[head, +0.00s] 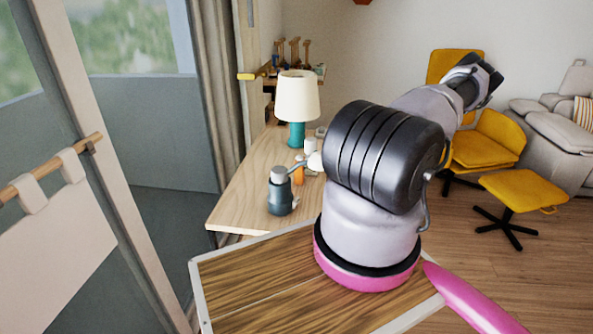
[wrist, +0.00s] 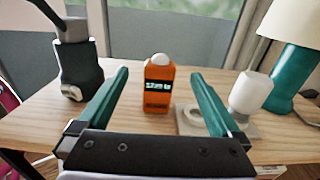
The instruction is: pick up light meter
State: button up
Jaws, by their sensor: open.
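The light meter (wrist: 158,92) is an orange upright box with a white dome on top and a lit dark display facing me. It stands on the wooden table, in the middle of the wrist view. In the head view a small orange part of it (head: 298,175) shows beside a dark canister. My gripper (wrist: 159,74) is open, with its two green fingers pointing forward, one to each side of the meter in the picture. The meter appears ahead of the palm, and I see no contact. In the head view my arm hides the gripper.
A dark canister-like object (wrist: 79,72) with a grey top stands left of the meter. A white cup-shaped object (wrist: 251,92) on a pale base stands close on the right. A teal lamp (wrist: 292,75) is farther right. Window panes (wrist: 180,28) rise behind the table (wrist: 30,118).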

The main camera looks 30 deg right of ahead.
aim_at(299, 170)
jog(key=x, duration=1)
jog(key=shift+w+a+f, duration=0.2)
jog(key=shift+w+a, duration=0.05)
grip_shut()
